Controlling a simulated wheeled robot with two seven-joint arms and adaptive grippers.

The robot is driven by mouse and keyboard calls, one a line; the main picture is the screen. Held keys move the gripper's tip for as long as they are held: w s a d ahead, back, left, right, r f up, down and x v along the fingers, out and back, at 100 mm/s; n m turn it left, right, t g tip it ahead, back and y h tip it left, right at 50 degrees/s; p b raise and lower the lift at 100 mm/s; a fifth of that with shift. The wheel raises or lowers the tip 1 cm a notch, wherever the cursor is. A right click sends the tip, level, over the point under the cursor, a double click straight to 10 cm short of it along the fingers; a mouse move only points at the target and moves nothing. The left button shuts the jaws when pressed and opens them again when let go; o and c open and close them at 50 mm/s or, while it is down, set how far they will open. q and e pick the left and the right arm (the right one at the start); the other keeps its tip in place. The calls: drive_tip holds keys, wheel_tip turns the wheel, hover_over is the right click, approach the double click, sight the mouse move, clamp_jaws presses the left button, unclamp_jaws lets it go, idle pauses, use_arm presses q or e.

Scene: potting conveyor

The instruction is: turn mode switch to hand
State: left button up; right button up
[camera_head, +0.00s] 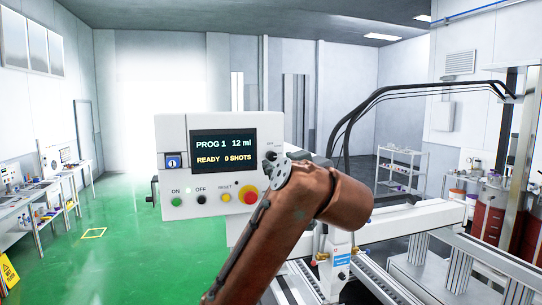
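The white control panel (220,126) stands in the middle, with a dark screen (224,151) reading "PROG 1 12 ml, READY 0 SHOTS". The mode switch (271,156) is a small dark knob at the panel's right edge. It is partly hidden, and I cannot read its setting. My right arm reaches up from below, and my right gripper (274,164) is at the switch, largely hidden behind my wrist. I cannot tell whether its fingers are open or touch the knob. My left gripper is not in view.
Below the screen are a green ON button (176,201), a black OFF button (202,199), a yellow RESET button (226,198) and a red emergency stop (250,195) close to my arm. Black hoses (400,92) and the conveyor frame (470,250) lie right.

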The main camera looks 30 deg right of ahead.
sight(273, 158)
drive_tip(key=p+x, duration=0.1)
drive_tip(key=x, duration=0.3)
drive_tip(key=shift+w+d, duration=0.2)
drive_tip(key=shift+w, duration=0.35)
drive_tip(key=c, duration=0.4)
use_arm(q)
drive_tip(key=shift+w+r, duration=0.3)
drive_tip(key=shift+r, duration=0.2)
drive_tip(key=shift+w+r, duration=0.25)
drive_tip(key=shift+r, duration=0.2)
use_arm(e)
clamp_jaws()
